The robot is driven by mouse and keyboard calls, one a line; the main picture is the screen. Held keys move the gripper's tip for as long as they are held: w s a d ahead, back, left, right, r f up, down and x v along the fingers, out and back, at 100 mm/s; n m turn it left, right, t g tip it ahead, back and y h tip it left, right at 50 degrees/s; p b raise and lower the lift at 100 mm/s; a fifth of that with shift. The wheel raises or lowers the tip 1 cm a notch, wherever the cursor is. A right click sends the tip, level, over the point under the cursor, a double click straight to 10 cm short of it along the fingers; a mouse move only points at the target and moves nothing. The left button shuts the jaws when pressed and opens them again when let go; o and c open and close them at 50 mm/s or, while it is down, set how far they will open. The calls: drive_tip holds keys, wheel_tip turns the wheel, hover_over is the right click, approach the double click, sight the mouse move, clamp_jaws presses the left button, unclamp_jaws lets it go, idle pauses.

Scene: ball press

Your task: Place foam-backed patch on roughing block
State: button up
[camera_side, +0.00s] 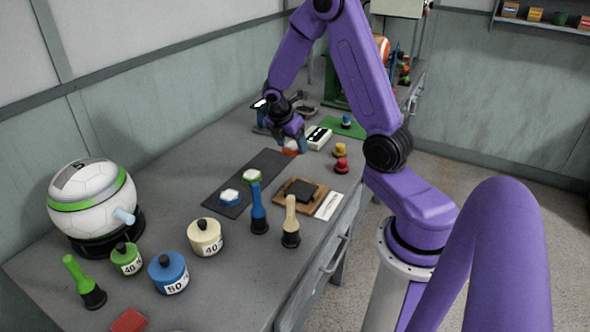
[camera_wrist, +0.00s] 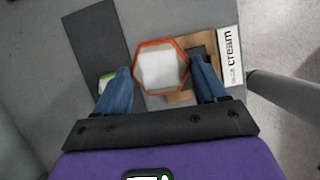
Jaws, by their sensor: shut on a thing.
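My gripper (camera_side: 292,143) is shut on an orange-edged hexagonal patch (camera_side: 290,152) with a pale centre. In the wrist view the patch (camera_wrist: 163,66) sits between the blue fingertips, its pale face toward the camera. The roughing block (camera_side: 300,189) is a dark block on a brown wooden board (camera_side: 282,197) near the bench's front edge. In the side view my gripper is behind and apart from it. In the wrist view the board (camera_wrist: 178,97) is partly hidden behind the patch and the right finger.
A dark mat (camera_side: 222,183) beside the board bears a blue-edged patch (camera_side: 230,196) and a green-edged patch (camera_side: 252,176). Blue (camera_side: 258,212) and cream (camera_side: 290,225) handled tools stand close in front of the board. A "cream" card (camera_side: 328,205) lies at its right. Red and yellow knobs (camera_side: 341,165) stand behind.

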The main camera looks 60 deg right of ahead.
drive_tip(key=s+a+r+m+g+y, duration=0.1)
drive_tip(key=s+a+m, duration=0.35)
drive_tip(key=s, duration=0.35)
drive_tip(key=s+a+r+m+g, duration=0.1)
drive_tip(key=s+a+m+g, duration=0.1)
drive_tip(key=s+a+m, duration=0.45)
drive_tip(key=n, duration=0.3)
hover_over(302, 189)
drive_tip(key=a, duration=0.1)
wheel_tip(302, 189, down, 9)
drive_tip(key=shift+w+a+f, duration=0.1)
drive_tip(key=shift+w+a, duration=0.05)
drive_tip(key=shift+w+f, duration=0.1)
drive_tip(key=shift+f, duration=0.05)
drive_tip(key=shift+w+f, duration=0.15)
drive_tip(key=shift+f, duration=1.5)
drive_tip(key=shift+f, duration=0.15)
drive_tip(key=o, duration=1)
